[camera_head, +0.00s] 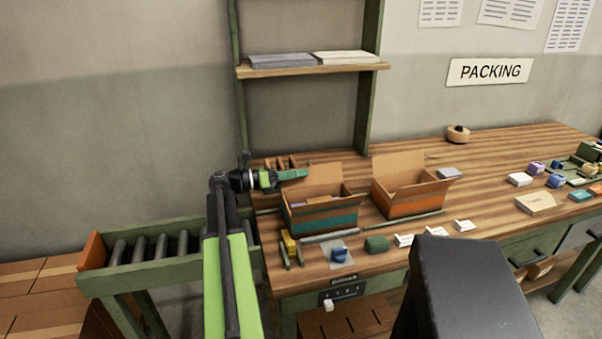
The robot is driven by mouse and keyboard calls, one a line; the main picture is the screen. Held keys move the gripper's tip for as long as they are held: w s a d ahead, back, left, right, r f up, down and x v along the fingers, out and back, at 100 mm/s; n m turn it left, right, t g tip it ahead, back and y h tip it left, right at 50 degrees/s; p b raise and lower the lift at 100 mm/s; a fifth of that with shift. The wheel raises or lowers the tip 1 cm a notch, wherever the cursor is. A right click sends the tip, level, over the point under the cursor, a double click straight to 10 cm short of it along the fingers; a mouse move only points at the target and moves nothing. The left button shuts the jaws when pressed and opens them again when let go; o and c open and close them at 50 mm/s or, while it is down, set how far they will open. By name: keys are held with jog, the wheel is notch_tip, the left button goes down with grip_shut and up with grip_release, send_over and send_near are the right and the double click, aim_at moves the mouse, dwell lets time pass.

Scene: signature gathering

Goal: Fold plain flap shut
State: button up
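Two open cardboard boxes stand on the wooden packing table. The left box (318,219) has a teal band and its flaps stand up or out; some contents show inside. The right box (405,207) has an orange band, with a tall back flap (396,164) upright and a side flap sticking out at right. I cannot tell which flap is the plain one. My gripper (292,174), with green fingers, is just left of and above the teal-banded box, near its back left flap. Whether it touches the flap is unclear, and its finger gap cannot be made out.
A roller conveyor (150,250) stands at the left of the table. White cards (404,240), a dark green item (376,244) and a blue item on a pale sheet lie in front of the boxes. A tape roll (458,134) sits at the back. Small goods crowd the right.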

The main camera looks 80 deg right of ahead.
jog(key=shift+s+d, duration=0.25)
jog(key=shift+s, duration=0.25)
jog(key=shift+c, duration=0.4)
grip_shut()
dwell(0.7)
